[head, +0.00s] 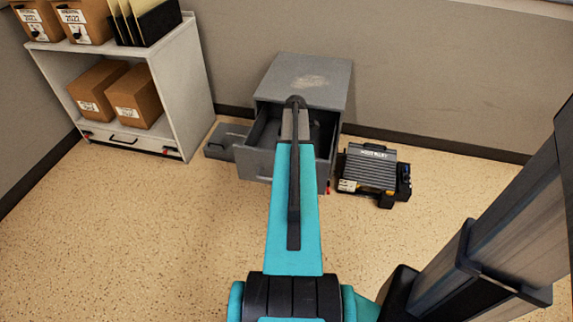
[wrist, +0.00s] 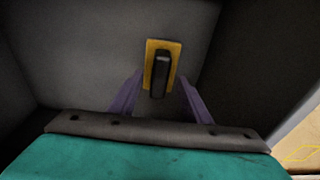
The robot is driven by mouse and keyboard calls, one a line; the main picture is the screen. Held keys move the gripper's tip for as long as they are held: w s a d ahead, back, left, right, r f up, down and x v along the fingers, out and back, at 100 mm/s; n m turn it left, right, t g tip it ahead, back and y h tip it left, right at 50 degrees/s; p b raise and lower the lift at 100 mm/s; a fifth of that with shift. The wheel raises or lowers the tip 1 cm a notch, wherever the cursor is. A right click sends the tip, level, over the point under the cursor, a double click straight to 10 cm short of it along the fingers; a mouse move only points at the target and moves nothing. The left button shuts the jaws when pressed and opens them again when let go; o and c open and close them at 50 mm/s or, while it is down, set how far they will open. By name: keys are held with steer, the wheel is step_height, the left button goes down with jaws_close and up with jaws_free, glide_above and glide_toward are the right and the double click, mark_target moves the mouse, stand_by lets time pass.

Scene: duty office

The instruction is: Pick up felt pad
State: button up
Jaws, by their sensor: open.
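An orange-yellow pad with a black grip on top, which looks like the felt pad (wrist: 151,46), lies on the grey floor of the open drawer (wrist: 80,62) in the wrist view. My gripper (wrist: 160,76) is open, its two purple fingers apart and pointing towards the pad. The near end of the pad shows between the fingertips, with a gap on each side. I cannot tell the height left between fingertips and pad. In the head view, my arm covers much of the open drawer (head: 257,164), and the pad and fingers are hidden.
The drawer walls rise around my gripper. The grey cabinet (head: 325,72) stands against the wall. A dark grey box (head: 226,141) is left of the drawer, and a ribbed grey machine (head: 371,170) is right. A white shelf (head: 185,85) holds cartons. Floor in front is clear.

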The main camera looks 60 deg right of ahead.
steer(key=shift+w+f, duration=0.15)
steer(key=shift+f, duration=1.25)
jaws_close()
steer(key=shift+r, duration=0.1)
step_height(320, 180, up, 10)
steer(key=shift+f+p, duration=0.1)
steer(key=shift+p, duration=0.5)
